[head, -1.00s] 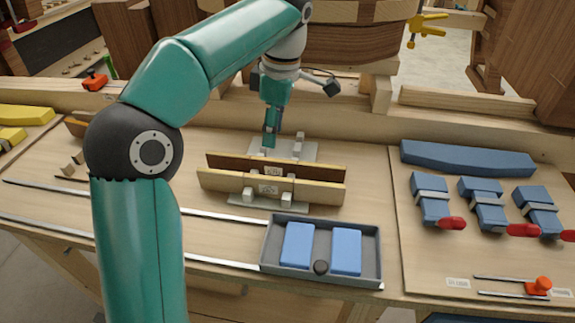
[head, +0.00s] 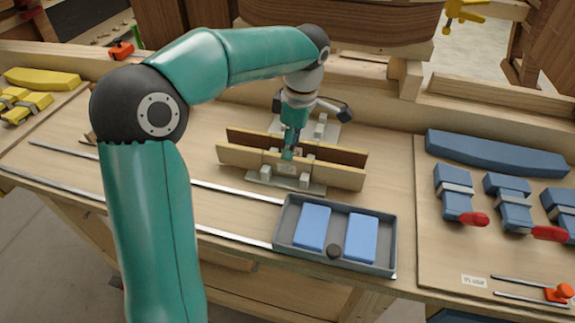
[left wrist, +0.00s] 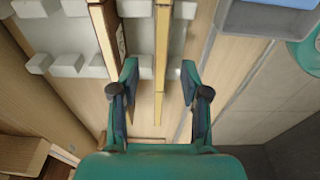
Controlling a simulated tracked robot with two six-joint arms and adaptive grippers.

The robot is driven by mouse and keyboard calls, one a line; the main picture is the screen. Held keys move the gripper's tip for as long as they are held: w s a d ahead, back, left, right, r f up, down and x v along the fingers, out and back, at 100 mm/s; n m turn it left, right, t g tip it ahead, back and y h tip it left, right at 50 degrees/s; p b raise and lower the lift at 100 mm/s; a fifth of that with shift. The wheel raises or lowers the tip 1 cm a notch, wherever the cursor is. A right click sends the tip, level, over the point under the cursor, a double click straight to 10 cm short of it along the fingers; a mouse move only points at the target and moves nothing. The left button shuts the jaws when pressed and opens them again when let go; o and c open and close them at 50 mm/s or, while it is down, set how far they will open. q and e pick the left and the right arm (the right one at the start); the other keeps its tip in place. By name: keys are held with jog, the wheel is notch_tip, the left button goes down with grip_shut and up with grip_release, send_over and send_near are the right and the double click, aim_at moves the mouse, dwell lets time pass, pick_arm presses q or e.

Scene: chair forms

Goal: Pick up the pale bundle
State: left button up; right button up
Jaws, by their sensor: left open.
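The pale bundle (head: 338,174) is a long, thin, light wooden strip standing on edge in the front of a grey holder (head: 258,177) on the bench. In the left wrist view the pale bundle (left wrist: 161,60) runs between my fingers as a narrow edge. A darker brown bundle (head: 345,154) stands behind it, and shows to the left in the wrist view (left wrist: 104,28). My left gripper (head: 290,153) is open and low over the middle of the pale bundle; its fingers (left wrist: 157,90) are on either side, with visible gaps. My right gripper is not in view.
A grey tray (head: 284,226) with two blue blocks (head: 312,226) lies in front of the holder. A board at right carries a blue curved piece (head: 495,153) and blue clamped blocks (head: 455,190). Yellow pieces (head: 42,78) lie far left. Wooden beams rise behind.

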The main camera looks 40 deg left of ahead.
aim_at(288, 166)
pick_arm(q)
jog(key=f, duration=0.3)
jog(key=f+p, duration=0.1)
jog(key=f, duration=0.1)
jog(key=shift+s+a, duration=0.2)
jog(key=shift+a, duration=0.1)
jog(key=shift+c, duration=0.3)
grip_shut()
jog(key=shift+r, duration=0.1)
